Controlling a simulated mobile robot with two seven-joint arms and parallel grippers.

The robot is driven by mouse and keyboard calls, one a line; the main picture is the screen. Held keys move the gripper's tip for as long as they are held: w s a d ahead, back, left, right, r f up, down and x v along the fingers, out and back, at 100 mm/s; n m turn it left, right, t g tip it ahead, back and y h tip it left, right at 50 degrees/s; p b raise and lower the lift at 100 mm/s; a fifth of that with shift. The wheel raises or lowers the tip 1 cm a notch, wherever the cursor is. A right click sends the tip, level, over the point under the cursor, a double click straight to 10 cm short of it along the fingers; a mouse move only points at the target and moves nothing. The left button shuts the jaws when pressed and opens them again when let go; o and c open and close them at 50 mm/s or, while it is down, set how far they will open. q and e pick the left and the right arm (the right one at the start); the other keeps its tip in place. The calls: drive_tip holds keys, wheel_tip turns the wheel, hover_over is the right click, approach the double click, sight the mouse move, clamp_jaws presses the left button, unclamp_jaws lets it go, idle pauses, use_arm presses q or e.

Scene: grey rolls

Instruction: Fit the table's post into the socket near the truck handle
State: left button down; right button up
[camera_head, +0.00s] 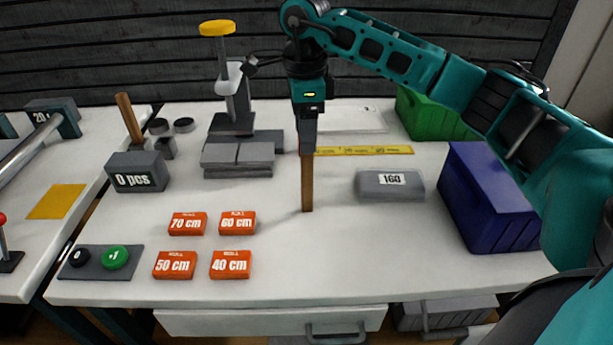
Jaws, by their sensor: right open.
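A brown wooden post (307,185) stands upright on the white table (330,265), near its middle. My right gripper (308,145) points straight down over the post. It is open, and its fingers hide the post's top; I cannot tell whether they touch it. A second brown post (130,118) stands tilted at the back left, behind the grey "0 pcs" block (138,172). A grey bar-shaped handle (35,150) with teal brackets is at the far left, over another white surface. I cannot clearly make out a socket near it. My left gripper is not in view.
Orange length blocks (230,264) lie front left of the post. A grey "160" block (390,185) and a blue bin (490,200) are to the right. A yellow-topped press (232,85) and grey blocks (238,158) stand behind left. The table's front middle is clear.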

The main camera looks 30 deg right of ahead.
sight(307, 176)
wheel_tip(307, 176, down, 6)
drive_tip(key=shift+s+r, duration=0.15)
drive_tip(key=shift+r, duration=0.1)
drive_tip(key=shift+c, duration=0.3)
clamp_jaws()
